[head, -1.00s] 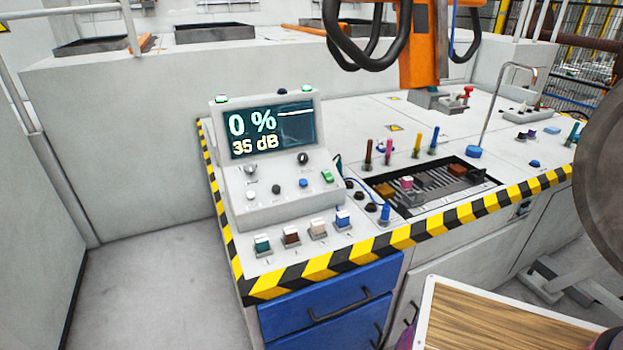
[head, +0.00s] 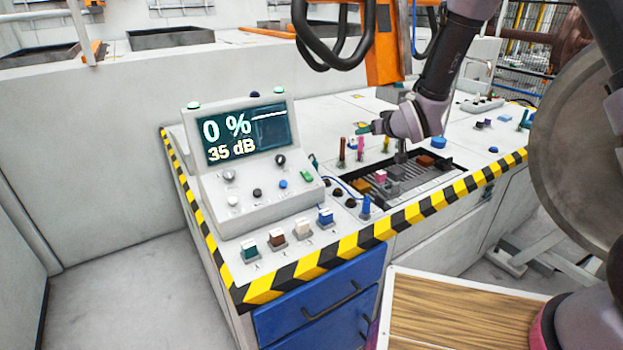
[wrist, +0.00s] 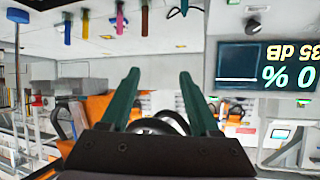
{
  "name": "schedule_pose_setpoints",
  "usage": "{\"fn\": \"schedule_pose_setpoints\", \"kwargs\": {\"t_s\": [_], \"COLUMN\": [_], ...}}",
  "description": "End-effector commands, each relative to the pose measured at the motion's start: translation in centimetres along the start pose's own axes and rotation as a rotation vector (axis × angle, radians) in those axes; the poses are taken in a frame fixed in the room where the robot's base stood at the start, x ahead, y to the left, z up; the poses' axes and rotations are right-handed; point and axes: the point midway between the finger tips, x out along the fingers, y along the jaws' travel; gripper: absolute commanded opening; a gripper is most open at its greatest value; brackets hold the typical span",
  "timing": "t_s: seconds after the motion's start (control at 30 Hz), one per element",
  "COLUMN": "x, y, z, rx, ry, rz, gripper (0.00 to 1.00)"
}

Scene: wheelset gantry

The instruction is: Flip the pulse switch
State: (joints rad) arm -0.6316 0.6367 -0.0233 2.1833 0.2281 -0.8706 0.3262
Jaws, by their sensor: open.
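The control console (head: 262,199) stands at the left end of the bench, with a screen (head: 245,132) reading 0 % and 35 dB. On its sloped panel are a silver knob (head: 229,176), a black knob (head: 280,160), a white button (head: 233,201), a black one (head: 257,193), a blue one (head: 283,184) and a green switch (head: 307,176). No labels are readable, so I cannot tell which is the pulse switch. My gripper (head: 366,128) is above the bench, right of the console and apart from it. In the wrist view its green fingers (wrist: 160,98) are spread and empty.
Colored upright handles (head: 361,149) and a recessed tray (head: 374,200) lie below my arm. Several colored rocker switches (head: 277,239) line the front left. An orange post with black hoses (head: 384,45) stands behind. A wooden-topped surface (head: 440,314) is at lower right.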

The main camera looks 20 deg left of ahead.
Motion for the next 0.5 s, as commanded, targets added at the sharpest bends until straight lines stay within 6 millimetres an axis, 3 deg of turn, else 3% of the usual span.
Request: {"fn": "schedule_pose_setpoints", "kwargs": {"t_s": [0.03,0.2,0.3,0.5], "x": [1.7,4.7,5.3,6.1], "y": [-2.2,-7.8,-9.9,-11.6], "z": [2.8,9.1,11.7,13.6], "rx": [-0.037,-0.132,-0.168,-0.193], "ry": [0.004,0.057,0.079,0.099], "rz": [-0.039,-0.154,-0.201,-0.239], "gripper": [0.62,0.62,0.62,0.62]}}
